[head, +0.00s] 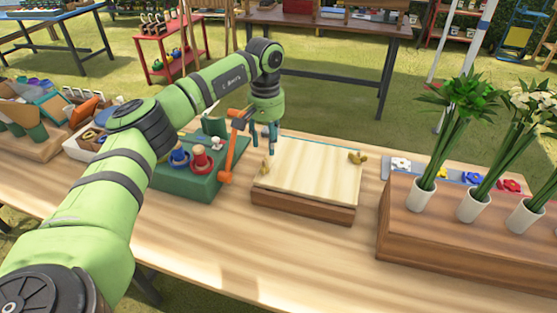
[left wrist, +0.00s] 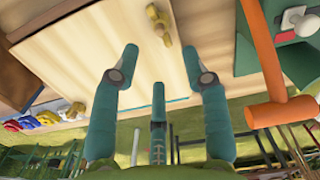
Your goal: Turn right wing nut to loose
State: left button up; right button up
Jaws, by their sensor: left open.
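A pale wooden board (head: 312,182) on a brown base lies on the table and carries two brass wing nuts. The right wing nut (head: 357,158) sits near its far right corner; it appears to be the small yellowish piece at lower left in the left wrist view (left wrist: 75,110). The left wing nut (head: 265,165) sits near the board's left edge and shows at the top of the left wrist view (left wrist: 158,22). My left gripper (head: 262,138) is open and empty, pointing down above the board's far left part, apart from the right wing nut. Its spread fingers show in the left wrist view (left wrist: 157,55).
A green box (head: 185,185) with coloured knobs and an orange hammer-like tool (head: 232,148) stand left of the board. A brown planter box (head: 450,245) with white vases of flowers stands at right. The table front (head: 260,255) is clear.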

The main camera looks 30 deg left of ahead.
aim_at(264, 163)
pick_arm(q)
jog(key=shift+s+a, duration=0.2)
jog(key=shift+s, duration=0.15)
jog(key=shift+s+f+p, duration=0.55)
jog(key=shift+s+f, duration=0.15)
jog(key=shift+s, duration=0.15)
jog(key=f, duration=0.2)
jog(key=shift+w+f, duration=0.2)
jog(key=shift+f, duration=0.2)
jog(key=shift+w+d+f+p, duration=0.1)
jog(key=shift+f+p, duration=0.25)
jog(key=shift+f, duration=0.5)
grip_shut()
pick_arm(e)
jog(key=s, duration=0.1)
jog(key=s+r, duration=0.1)
jog(key=s, duration=0.2)
jog(key=shift+s+a+r, duration=0.15)
jog(key=shift+s+r, duration=0.1)
jog(key=shift+s, duration=0.1)
